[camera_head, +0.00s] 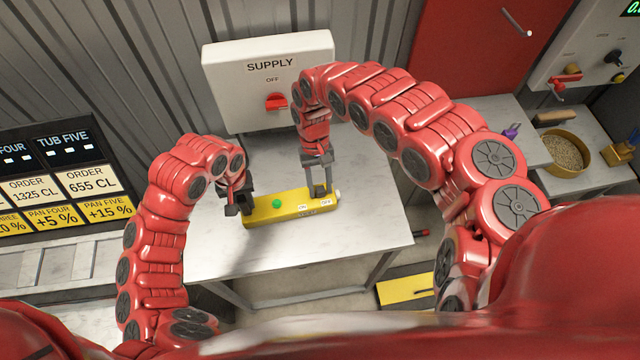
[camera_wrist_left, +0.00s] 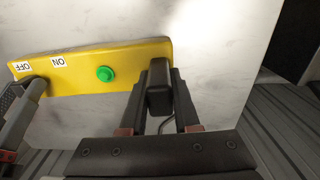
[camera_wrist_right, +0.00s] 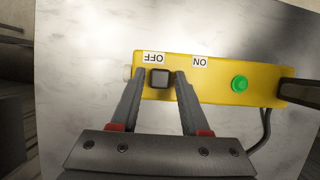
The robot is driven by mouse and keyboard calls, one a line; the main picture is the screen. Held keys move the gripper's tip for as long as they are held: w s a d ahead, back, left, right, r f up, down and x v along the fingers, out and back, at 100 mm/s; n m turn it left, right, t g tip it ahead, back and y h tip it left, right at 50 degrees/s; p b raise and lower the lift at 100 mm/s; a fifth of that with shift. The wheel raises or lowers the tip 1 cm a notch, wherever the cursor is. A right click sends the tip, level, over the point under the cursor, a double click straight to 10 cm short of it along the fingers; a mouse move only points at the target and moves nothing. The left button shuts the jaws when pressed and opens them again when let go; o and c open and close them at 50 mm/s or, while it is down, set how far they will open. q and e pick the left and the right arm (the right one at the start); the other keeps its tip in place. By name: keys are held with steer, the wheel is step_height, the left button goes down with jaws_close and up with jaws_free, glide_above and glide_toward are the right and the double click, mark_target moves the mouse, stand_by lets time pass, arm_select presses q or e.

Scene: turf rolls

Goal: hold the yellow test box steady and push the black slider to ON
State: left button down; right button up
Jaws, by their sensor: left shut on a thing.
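The yellow test box (camera_head: 262,213) lies on the pale table, with a green button (camera_wrist_right: 240,84), an ON label (camera_wrist_right: 200,62) and an OFF label (camera_wrist_right: 153,57). Its black slider (camera_wrist_right: 160,78) stands at the OFF label. My left gripper (camera_head: 237,203) is shut on the black grip (camera_wrist_left: 158,90) at the box's end beyond the green button. My right gripper (camera_head: 319,188) is over the slider end. In the right wrist view its two fingers stand either side of the slider, with narrow gaps, not visibly clamped on it.
A white SUPPLY panel (camera_head: 270,82) with a red switch (camera_head: 276,101) stands behind the table. A thin cable (camera_wrist_right: 262,130) runs from the box's grip end. The table (camera_head: 370,215) is otherwise clear around the box. A yellow bowl of grains (camera_head: 566,152) stands at the right.

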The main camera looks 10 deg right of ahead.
jaws_close()
stand_by(1.1)
